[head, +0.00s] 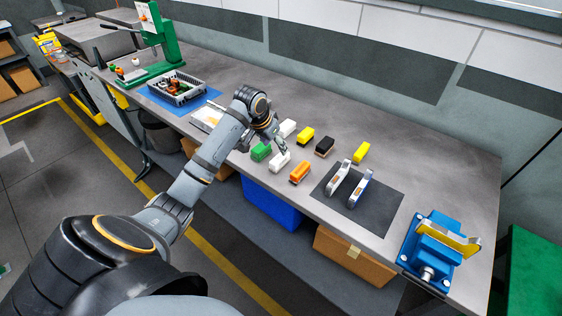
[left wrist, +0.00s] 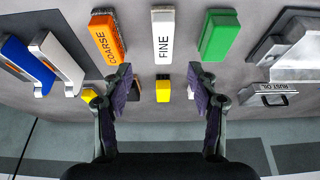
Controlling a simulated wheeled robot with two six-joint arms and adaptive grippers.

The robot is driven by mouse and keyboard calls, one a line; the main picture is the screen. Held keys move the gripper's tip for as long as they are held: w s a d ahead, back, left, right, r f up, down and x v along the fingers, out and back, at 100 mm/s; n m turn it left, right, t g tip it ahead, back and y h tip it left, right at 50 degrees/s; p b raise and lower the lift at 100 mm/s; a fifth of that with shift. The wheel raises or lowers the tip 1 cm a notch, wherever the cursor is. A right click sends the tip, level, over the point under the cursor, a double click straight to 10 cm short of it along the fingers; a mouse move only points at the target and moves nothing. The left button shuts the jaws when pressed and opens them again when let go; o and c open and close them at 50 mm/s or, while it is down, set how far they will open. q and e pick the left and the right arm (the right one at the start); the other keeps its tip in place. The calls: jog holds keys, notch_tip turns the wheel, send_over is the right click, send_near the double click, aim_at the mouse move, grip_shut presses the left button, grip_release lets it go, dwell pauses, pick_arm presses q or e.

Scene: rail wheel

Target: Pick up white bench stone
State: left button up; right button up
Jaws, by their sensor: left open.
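The white bench stone (head: 280,161) lies on the grey bench between a green block (head: 261,151) and an orange block (head: 299,172). In the left wrist view the white stone (left wrist: 163,38) is marked FINE, between the orange COARSE block (left wrist: 107,38) and the green block (left wrist: 219,36). My left gripper (head: 277,143) is open and empty, close to the white stone. In the left wrist view the open fingers (left wrist: 160,84) stand apart, with the stone ahead of the gap and not between the fingertips. My right gripper is not in view.
Behind lie another white block (head: 287,127), yellow blocks (head: 305,136) (head: 361,152) and a black block (head: 324,146). Two metal tools stand on a dark mat (head: 377,208) to the right, near a blue vise (head: 430,250). A grey parts crate (head: 176,88) is left. The back-right bench is clear.

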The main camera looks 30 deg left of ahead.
aim_at(280, 157)
pick_arm(q)
jog(key=x, duration=0.5)
jog(key=shift+p, duration=0.3)
jog(key=shift+w+a+f+p, duration=0.1)
jog(key=shift+f+p, duration=0.2)
jog(key=shift+p, duration=0.05)
jog(key=x, duration=0.2)
jog(key=p+x, duration=0.1)
jog(key=x, duration=0.1)
jog(key=shift+a, duration=0.2)
jog(key=shift+w+f, duration=0.1)
jog(key=shift+f, duration=0.15)
jog(key=shift+r, duration=0.1)
jog(key=c, duration=0.4)
grip_shut()
